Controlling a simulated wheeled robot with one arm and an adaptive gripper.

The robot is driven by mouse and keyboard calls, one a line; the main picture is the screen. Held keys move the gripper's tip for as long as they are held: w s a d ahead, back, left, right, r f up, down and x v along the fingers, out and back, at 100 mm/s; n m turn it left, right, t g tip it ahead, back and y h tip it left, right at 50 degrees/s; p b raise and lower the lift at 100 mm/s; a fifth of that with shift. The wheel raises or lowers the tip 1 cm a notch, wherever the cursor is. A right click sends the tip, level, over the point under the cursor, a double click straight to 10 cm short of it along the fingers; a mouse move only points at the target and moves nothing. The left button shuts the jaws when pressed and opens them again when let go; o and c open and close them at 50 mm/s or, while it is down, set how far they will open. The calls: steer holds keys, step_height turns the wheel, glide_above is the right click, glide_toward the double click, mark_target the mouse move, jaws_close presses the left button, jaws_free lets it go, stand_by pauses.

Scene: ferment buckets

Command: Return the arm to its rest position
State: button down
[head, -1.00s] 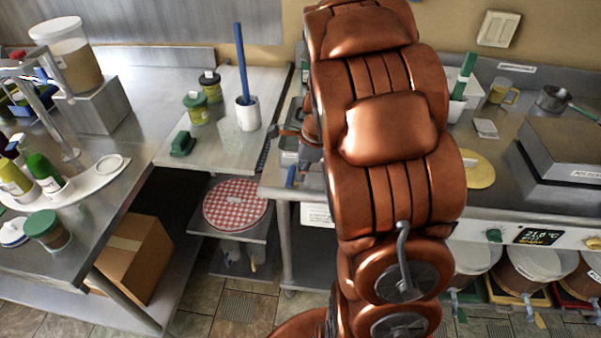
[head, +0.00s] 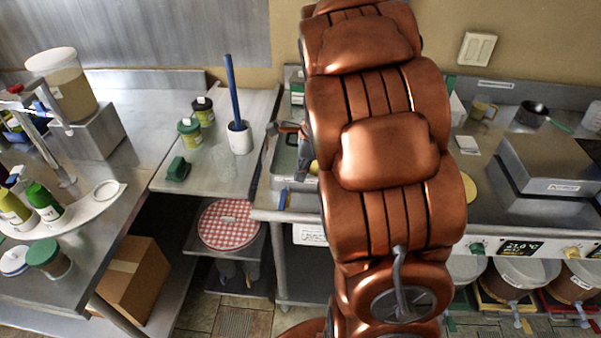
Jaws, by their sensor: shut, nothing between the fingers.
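My copper arm rises through the middle of the head view and hides much of the counter behind it. Part of my gripper (head: 302,163) shows at the arm's left edge, above a metal tray (head: 277,180) on the counter. The rest of the gripper is hidden behind the arm. Its visible dark end looks shut, and nothing shows held in it.
At left, a steel table (head: 100,225) bears bottles and a large tub (head: 62,84). A white cup (head: 240,137) with a blue stick stands left of my arm. A grey machine (head: 545,170) stands at right, with buckets (head: 505,277) below the counter.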

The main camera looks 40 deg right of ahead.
steer(key=shift+a, duration=0.1)
steer(key=s+a+r+n+g, duration=0.2)
steer(key=s+a+r+n, duration=0.2)
steer(key=s+a+n, duration=0.8)
steer(key=s+a+n+g+h, duration=0.1)
steer(key=s+a+n+h, duration=0.1)
steer(key=s+n, duration=1.1)
steer(key=shift+s+a+r, duration=0.15)
steer(key=shift+a, duration=0.7)
